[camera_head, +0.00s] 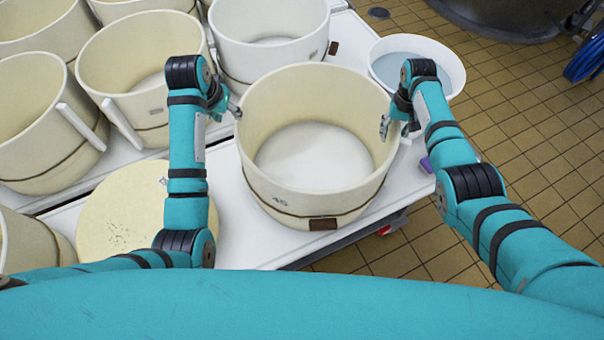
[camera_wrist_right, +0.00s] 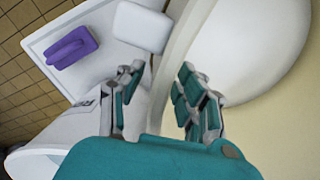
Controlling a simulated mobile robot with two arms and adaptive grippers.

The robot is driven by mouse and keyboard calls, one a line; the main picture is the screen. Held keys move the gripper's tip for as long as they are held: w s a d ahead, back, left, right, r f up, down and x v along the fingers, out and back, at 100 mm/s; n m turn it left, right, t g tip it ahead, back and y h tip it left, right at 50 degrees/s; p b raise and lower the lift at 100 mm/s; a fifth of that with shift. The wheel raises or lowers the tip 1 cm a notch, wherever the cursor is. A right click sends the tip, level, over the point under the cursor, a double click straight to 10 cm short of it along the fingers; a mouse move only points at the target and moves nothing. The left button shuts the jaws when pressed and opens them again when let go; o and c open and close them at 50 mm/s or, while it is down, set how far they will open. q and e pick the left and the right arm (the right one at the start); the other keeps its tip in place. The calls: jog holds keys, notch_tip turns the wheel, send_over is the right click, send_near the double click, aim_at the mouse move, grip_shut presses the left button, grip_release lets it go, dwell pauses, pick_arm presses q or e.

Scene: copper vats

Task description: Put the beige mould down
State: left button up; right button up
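The beige mould (camera_head: 318,205), a large round tub with a dark band and a brown tag, is upright at the white table in the head view. I cannot tell whether its base touches the table. My left gripper (camera_head: 234,106) is at its left rim; its finger spread is unclear. My right gripper (camera_head: 391,126) is at its right rim, with one finger inside the wall. In the right wrist view, the fingers of the right gripper (camera_wrist_right: 160,75) are apart on either side of the mould's pale wall (camera_wrist_right: 172,50), with gaps showing.
Several similar tubs (camera_head: 140,60) stand at left and behind. A round beige lid (camera_head: 125,215) lies at left. A bowl of liquid (camera_head: 415,62) stands behind right. A purple object (camera_wrist_right: 72,47) and a white block (camera_wrist_right: 142,27) lie beside the mould. Tiled floor (camera_head: 520,120) is at right.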

notch_tip(320, 180, up, 10)
jog(key=shift+f, duration=0.2)
jog(key=shift+d, duration=0.1)
jog(key=r+p, duration=0.1)
jog(key=p, duration=0.1)
jog(key=d+r+p, duration=0.1)
jog(key=r+p, duration=0.1)
jog(key=d+r+p, duration=0.1)
jog(key=p, duration=0.1)
jog(key=shift+s+d+r+p, duration=0.1)
jog(key=shift+d+r+p, duration=0.1)
jog(key=shift+p, duration=0.15)
dwell(0.5)
jog(key=shift+f, duration=0.1)
dwell(0.4)
